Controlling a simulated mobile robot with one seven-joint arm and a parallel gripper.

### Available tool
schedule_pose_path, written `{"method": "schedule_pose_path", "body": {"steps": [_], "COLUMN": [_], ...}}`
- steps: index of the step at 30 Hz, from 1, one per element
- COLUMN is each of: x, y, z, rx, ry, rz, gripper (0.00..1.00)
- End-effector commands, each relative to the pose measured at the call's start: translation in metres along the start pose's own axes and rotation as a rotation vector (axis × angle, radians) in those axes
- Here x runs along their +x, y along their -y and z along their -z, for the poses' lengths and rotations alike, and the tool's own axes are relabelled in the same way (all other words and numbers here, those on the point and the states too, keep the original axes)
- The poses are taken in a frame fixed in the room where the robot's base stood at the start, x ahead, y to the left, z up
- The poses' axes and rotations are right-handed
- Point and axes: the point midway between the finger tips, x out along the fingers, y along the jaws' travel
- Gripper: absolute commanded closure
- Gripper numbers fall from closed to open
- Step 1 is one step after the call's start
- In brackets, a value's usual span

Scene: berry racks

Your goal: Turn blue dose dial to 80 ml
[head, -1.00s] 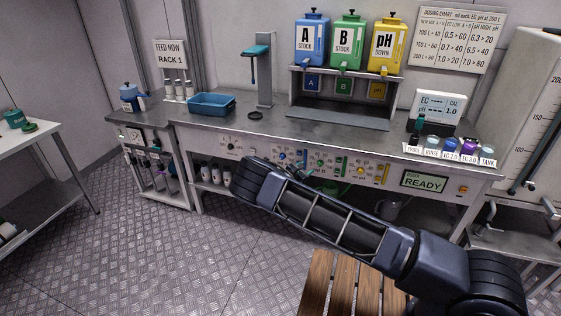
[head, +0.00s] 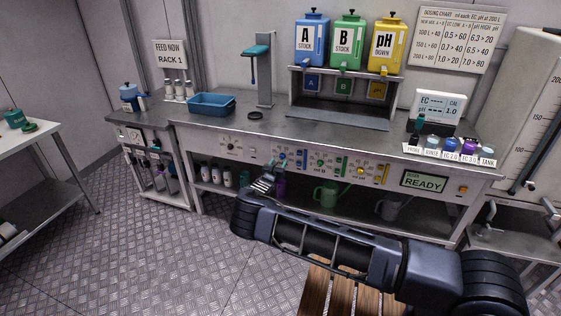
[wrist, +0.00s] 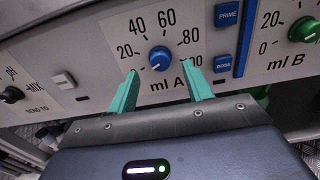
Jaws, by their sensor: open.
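The blue dose dial (wrist: 160,57) is a round knob on the slanted panel, with a scale from 20 to 100 above "ml A". A small pale mark shows at its lower left edge, near the low end of the scale. In the head view the dial (head: 283,163) is small, on the front panel of the bench. My gripper (wrist: 163,72) is open, with one teal fingertip to each side of the dial, slightly below it. Whether the tips touch the panel I cannot tell. In the head view my gripper (head: 272,166) is just left of the dial.
Blue PRIME (wrist: 228,15) and DOSE (wrist: 223,64) buttons sit right of the dial. A green dial (wrist: 304,29) is further right, and a black knob (wrist: 11,95) is at the left. Bottles and a green watering can (head: 326,194) stand under the bench.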

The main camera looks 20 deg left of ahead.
Motion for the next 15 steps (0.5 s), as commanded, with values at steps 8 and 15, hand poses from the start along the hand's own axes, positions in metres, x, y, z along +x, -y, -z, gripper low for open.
{"method": "schedule_pose_path", "body": {"steps": [8, 15], "x": [0.029, 0.032], "y": [0.001, 0.000], "z": [0.001, 0.000], "rx": [0.000, 0.000], "ry": [0.000, 0.000], "rz": [0.001, -0.001], "gripper": [0.50, 0.50]}}
